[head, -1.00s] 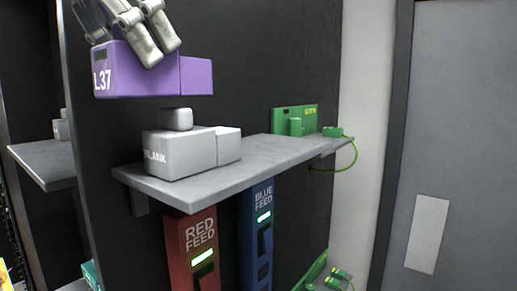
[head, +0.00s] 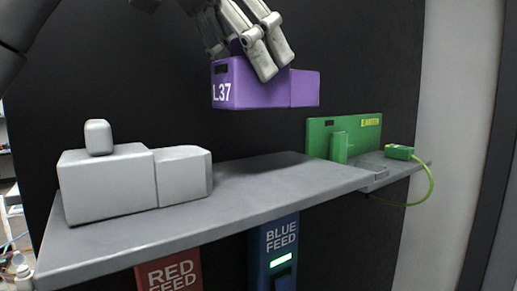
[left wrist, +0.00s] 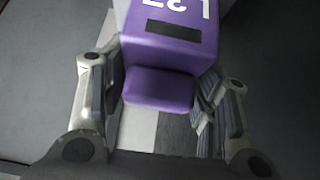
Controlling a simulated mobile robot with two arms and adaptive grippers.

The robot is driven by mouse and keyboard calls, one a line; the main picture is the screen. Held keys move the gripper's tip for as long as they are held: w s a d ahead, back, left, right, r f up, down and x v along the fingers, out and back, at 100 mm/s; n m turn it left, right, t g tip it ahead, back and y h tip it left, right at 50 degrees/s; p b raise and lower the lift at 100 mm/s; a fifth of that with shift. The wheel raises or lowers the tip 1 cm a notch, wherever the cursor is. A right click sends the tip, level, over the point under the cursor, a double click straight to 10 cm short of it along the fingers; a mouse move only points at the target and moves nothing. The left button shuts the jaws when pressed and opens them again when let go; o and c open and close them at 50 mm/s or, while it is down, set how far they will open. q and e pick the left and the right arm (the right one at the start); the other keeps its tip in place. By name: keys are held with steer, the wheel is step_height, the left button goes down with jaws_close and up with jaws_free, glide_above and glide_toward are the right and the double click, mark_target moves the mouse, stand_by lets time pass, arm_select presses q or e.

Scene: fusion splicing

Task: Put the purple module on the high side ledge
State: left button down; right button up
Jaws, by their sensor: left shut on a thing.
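The purple module (head: 250,85), marked L37, hangs level in the air above the grey ledge (head: 270,185) on the black panel. My left gripper (head: 262,55) comes down on it from above and is shut on its top part. In the left wrist view the purple module (left wrist: 165,60) sits with its knob between the two fingers. A clear gap shows between the module's underside and the ledge. My right gripper is not in view.
A grey blank block (head: 105,185) with a knob stands on the ledge's left part. A green module (head: 345,138) with a green plug (head: 399,152) and cable stands at the right end. Bare ledge lies between them. Red (head: 170,275) and blue (head: 273,250) feed units are below.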

mark_target(249, 103)
arm_select(q)
steer(key=f, duration=0.1)
steer(key=a+f, duration=0.1)
steer(key=s+a+f, duration=0.1)
steer(key=shift+f, duration=0.25)
steer(key=x, duration=0.3)
steer(key=shift+d+r, duration=0.1)
steer(key=shift+d, duration=0.05)
steer(key=shift+s+a+f, duration=0.1)
steer(key=shift+f, duration=0.35)
steer(key=shift+s+a+f, duration=0.1)
steer(key=shift+f, duration=0.3)
steer(key=shift+a+f, duration=0.15)
steer(key=shift+f, duration=0.75)
steer(key=c, duration=0.5)
jaws_free()
steer(key=shift+c, duration=0.2)
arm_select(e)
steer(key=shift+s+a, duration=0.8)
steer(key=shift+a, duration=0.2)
arm_select(q)
steer(key=shift+r, duration=0.1)
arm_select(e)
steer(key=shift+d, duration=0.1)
